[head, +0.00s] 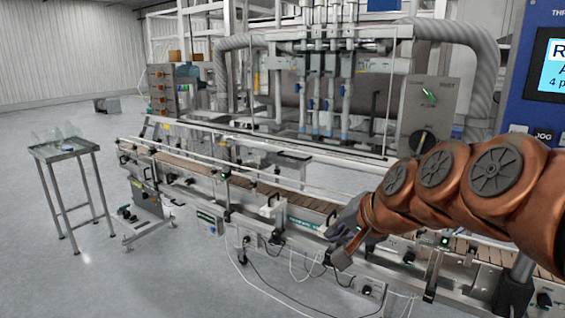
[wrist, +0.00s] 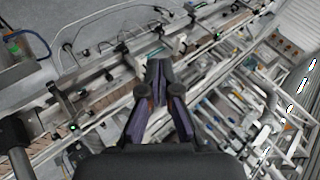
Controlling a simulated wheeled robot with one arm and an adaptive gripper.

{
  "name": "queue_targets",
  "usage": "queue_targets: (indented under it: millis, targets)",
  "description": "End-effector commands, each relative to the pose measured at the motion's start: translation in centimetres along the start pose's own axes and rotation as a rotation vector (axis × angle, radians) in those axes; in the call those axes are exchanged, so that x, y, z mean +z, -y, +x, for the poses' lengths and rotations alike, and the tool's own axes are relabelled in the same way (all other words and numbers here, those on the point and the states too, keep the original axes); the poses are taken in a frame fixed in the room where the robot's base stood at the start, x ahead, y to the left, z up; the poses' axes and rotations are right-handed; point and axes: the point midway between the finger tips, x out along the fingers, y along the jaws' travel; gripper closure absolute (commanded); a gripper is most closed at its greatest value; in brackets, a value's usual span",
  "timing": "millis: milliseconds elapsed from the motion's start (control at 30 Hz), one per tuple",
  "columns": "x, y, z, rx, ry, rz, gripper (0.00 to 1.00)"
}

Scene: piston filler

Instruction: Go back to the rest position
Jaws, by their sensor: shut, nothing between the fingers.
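My gripper (wrist: 156,68) shows in the wrist view with its two dark fingers together at the tips and nothing between them. In the head view my orange arm reaches in from the right, and my gripper (head: 338,243) hangs over the near side of the conveyor (head: 313,203), partly hidden by my wrist. I cannot tell from the head view how far it is above the conveyor rail. The conveyor also shows below the gripper in the wrist view (wrist: 100,115).
The filling machine (head: 335,85) with its vertical nozzles stands behind the conveyor. A control panel with a screen (head: 552,65) is close at the right. A small metal table (head: 65,152) stands at the left. The floor at the left front is open.

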Motion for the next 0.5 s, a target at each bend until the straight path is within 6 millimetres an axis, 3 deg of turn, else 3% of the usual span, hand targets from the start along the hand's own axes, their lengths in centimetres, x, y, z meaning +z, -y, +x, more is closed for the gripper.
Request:
queue_targets:
  millis: [100,267,400,500]
  targets:
    - [5.3,-4.9,0.1,0.136,0.126,-0.123,1.00]
    - [11.9,-12.3,-1.1,0.316,0.311,-0.273,1.00]
    - [16.8,-18.4,-3.6,0.455,0.476,-0.382,1.00]
    - [19.4,-21.9,-5.6,0.533,0.579,-0.436,1.00]
